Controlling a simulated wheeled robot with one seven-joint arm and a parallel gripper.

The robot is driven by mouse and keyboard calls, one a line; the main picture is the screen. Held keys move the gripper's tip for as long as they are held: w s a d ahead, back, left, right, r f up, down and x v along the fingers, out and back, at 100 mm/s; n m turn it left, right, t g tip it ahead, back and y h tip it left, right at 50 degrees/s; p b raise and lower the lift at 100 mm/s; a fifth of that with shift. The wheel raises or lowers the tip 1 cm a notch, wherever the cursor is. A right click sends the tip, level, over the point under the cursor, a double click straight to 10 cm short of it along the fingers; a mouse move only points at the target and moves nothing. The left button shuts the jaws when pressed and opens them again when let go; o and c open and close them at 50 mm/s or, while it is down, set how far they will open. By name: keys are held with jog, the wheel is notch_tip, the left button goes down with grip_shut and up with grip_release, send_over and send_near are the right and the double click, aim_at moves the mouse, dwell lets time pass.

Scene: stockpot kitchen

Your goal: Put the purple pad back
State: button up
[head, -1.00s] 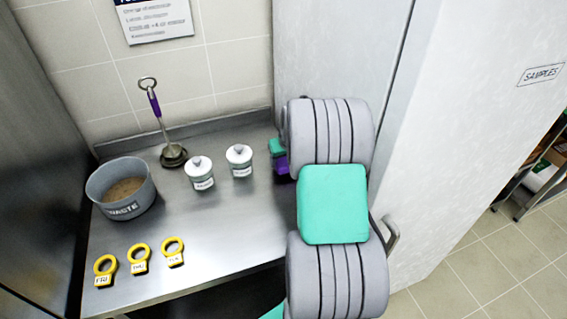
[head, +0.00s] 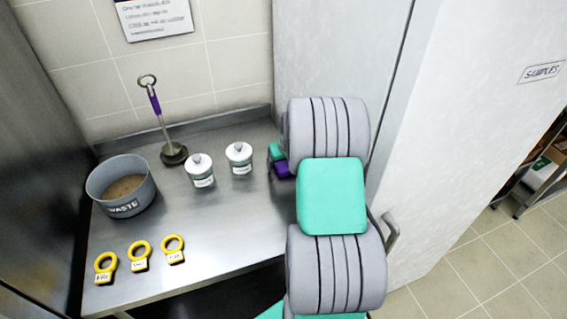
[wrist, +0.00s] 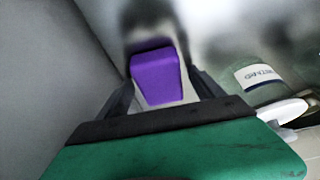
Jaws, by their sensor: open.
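The purple pad (wrist: 155,78) shows in the wrist view, between the two dark fingers of my gripper (wrist: 160,92). The fingers stand apart on either side of it; I cannot tell whether they touch it. A pale surface borders the pad, and the area above it is dark and blurred. In the head view a small purple patch (head: 284,169) shows beside my arm at the right of the counter, with a teal patch just above it. My arm hides most of that spot, including the fingers.
The steel counter (head: 225,225) holds a grey WASTE pot (head: 122,205), a purple-handled tool (head: 170,150), two white lidded jars (head: 200,172) (head: 239,157) and several yellow rings (head: 140,255). A tall pale cabinet (head: 460,120) stands right of my arm. The counter's middle is clear.

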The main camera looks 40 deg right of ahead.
jog(key=b+v, duration=0.2)
jog(key=v, duration=1)
jog(key=s+a+r+n, duration=0.1)
jog(key=s+a+r, duration=0.15)
jog(key=a, duration=0.65)
jog(key=s+a+r+n, duration=0.15)
jog(key=s+a, duration=0.25)
jog(key=a, duration=0.5)
jog(key=s+a+y, duration=0.1)
jog(key=s+a, duration=0.7)
jog(key=s, duration=0.1)
jog(key=shift+s+f+g, duration=0.3)
jog(key=shift+n, duration=0.25)
